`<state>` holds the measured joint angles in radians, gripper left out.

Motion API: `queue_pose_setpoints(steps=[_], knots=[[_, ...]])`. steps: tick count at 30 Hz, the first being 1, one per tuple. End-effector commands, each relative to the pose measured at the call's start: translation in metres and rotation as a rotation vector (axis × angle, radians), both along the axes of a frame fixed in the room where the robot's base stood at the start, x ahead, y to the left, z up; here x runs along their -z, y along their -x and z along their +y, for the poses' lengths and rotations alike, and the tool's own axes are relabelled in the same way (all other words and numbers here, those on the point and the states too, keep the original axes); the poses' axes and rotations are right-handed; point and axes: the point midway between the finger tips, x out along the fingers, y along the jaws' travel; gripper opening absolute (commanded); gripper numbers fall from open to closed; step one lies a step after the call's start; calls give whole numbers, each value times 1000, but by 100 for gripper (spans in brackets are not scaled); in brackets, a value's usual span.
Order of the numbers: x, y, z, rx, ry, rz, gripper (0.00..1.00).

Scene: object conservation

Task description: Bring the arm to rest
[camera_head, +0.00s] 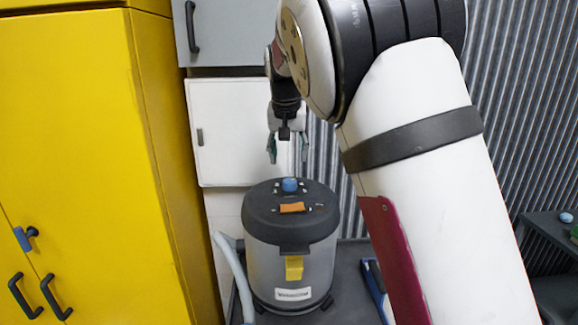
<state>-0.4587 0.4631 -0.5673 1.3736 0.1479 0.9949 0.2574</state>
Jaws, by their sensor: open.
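My arm rises from the lower right, bends near the top of the view and reaches down to my gripper (287,158). The gripper points downward and is open, with nothing seen between its fingers. It hangs above a grey and black canister machine (264,262), apart from it. A blue knob (289,185) and an orange switch (291,207) show on the machine's dark lid, and a yellow latch (294,267) is on its front. The knob lies just below the fingertips in the picture.
A yellow cabinet (80,130) with black handles fills the left. A white wall cabinet (228,115) stands behind the gripper. A grey hose (238,275) runs beside the machine, which stands on a dark surface (345,275). A corrugated wall (525,110) and a dark table (550,226) are at right.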

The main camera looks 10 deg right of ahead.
Motion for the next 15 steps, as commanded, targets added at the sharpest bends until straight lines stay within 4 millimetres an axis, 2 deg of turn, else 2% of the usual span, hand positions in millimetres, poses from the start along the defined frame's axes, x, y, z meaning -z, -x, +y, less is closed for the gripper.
queue_pose_setpoints(steps=[6, 15], knots=[[-15, 6, 2, -1, 1, -1, 53], [-16, 6, 2, -1, 0, 0, 53]])
